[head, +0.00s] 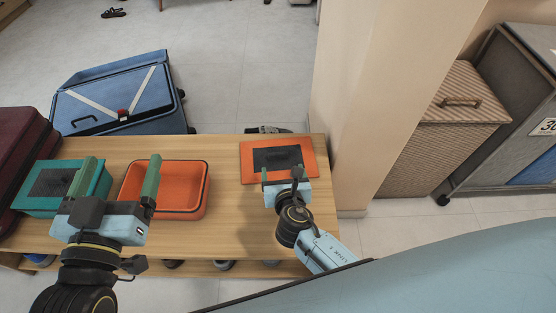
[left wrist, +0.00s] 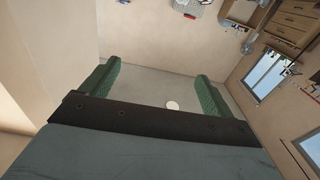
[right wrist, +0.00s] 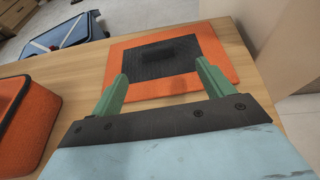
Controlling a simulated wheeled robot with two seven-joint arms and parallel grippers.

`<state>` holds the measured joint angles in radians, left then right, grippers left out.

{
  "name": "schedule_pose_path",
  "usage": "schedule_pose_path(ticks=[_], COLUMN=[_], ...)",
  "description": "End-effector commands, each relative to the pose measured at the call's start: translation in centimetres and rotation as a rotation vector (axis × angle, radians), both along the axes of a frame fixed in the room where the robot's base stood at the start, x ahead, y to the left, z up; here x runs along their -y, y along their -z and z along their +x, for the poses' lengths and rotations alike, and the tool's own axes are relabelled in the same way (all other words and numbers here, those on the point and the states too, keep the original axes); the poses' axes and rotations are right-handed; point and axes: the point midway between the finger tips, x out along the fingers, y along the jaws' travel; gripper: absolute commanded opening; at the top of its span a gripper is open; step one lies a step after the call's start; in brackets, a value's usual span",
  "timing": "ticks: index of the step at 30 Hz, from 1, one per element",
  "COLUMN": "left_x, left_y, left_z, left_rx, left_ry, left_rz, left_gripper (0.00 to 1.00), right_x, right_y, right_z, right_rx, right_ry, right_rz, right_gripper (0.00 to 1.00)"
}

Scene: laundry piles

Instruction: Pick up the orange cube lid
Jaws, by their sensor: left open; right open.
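The orange cube lid (head: 248,160) is a flat orange square with a black centre panel, lying on the right end of the wooden bench. It also shows in the right wrist view (right wrist: 216,54), just beyond the fingertips. My right gripper (head: 283,177) is open and empty at the lid's near edge; the fingers also show in the right wrist view (right wrist: 162,80). My left gripper (head: 120,170) is open and empty, raised in front of the open orange cube (head: 197,199). The left wrist view shows its fingers (left wrist: 158,75) with nothing between them.
A teal cube with a dark-centred top (head: 37,206) stands on the bench's left end, near a dark red suitcase (head: 16,150). The wooden bench (head: 226,190) is bare between orange cube and lid. An open blue suitcase (head: 150,122) lies behind; a beige pillar (head: 350,120) stands right.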

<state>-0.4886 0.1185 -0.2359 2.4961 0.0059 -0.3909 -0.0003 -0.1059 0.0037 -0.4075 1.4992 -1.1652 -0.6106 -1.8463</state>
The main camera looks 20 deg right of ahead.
Motion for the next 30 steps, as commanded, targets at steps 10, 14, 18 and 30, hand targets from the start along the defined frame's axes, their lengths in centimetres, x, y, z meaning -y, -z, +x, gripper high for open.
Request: schedule_pose_path(ticks=[10,14,18,30], left_x=[0.6,0.7,0.7,0.1], left_y=[-4.6,-5.3,-5.8,-8.3], left_z=[-0.8,-1.1,-1.3,-3.8], left_rx=[0.285,0.323,0.364,0.696], left_ry=[0.018,0.021,0.022,0.024], left_rz=[-0.090,-0.103,-0.115,-0.211], left_gripper=[0.88,0.88,0.88,0.88], right_x=[0.4,0.4,0.5,0.8], right_y=[1.1,1.2,1.3,2.8], right_z=[2.4,2.7,3.1,6.3], right_rx=[-0.001,-0.001,0.000,-0.001], right_ry=[0.000,0.001,0.000,0.002], right_rz=[0.001,0.002,0.002,0.002], right_gripper=[0.80,0.80,0.80,0.80])
